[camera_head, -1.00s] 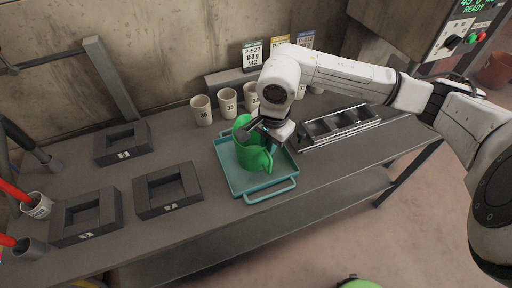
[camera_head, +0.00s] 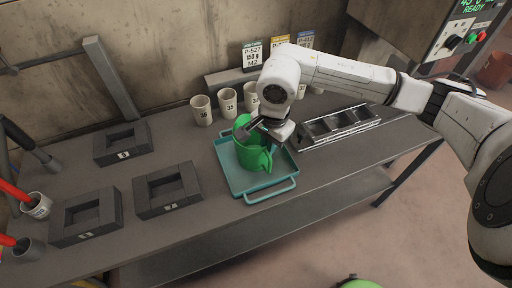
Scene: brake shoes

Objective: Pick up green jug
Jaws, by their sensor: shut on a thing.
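The green jug (camera_head: 250,158) stands upright in the teal tray (camera_head: 236,184) on the workbench, in the head view. Its handle shows on its lower right side. My gripper (camera_head: 255,131) is at the jug's top from the right and is shut on the jug near its rim. The gripper and wrist hide part of the jug's rim and upper right side. A gap between the jug's base and the tray cannot be made out.
Several numbered cups (camera_head: 228,102) stand behind the tray. Sign cards (camera_head: 252,54) stand against the wall. The bench front (camera_head: 300,203) is clear.

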